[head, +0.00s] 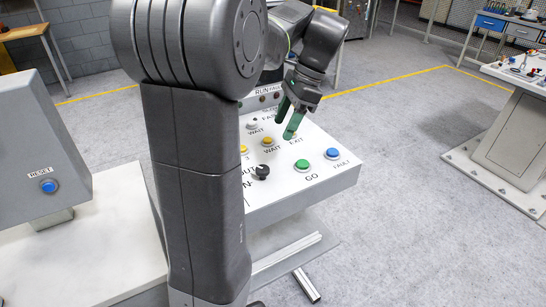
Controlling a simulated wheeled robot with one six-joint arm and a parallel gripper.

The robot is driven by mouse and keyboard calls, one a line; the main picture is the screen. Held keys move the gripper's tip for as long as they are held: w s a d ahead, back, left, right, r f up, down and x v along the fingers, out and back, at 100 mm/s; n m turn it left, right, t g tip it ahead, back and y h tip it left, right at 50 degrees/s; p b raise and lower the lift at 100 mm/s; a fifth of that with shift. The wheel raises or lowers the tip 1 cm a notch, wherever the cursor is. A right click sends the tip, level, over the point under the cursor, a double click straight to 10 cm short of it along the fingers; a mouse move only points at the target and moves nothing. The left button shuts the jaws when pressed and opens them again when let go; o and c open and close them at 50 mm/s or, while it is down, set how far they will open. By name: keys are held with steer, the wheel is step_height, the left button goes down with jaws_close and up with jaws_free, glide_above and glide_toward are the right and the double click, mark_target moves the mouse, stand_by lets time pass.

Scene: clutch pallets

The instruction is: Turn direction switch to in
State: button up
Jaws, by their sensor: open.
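The direction switch is a black knob (262,172) on the sloped white control panel (325,180) in the head view. Partly hidden labels at its left read "OUT" and, lower, "IN". I cannot tell which way the knob points. My gripper (287,121) has green fingers that are apart, with nothing between them. It hangs over the upper part of the panel, above and to the right of the knob in the picture, near the EXIT label. My arm hides the panel's left part.
A green GO button (302,165) and a blue FAULT button (332,153) sit right of the knob. Yellow WAIT buttons (267,141) lie above it. A grey RESET box (40,150) stands at left. Another console (515,130) stands at right, with open floor between.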

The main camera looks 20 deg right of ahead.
mark_target(263, 168)
steer(key=x, duration=1.3)
steer(key=shift+c, duration=0.2)
steer(key=shift+r, duration=0.1)
steer(key=c, duration=0.9)
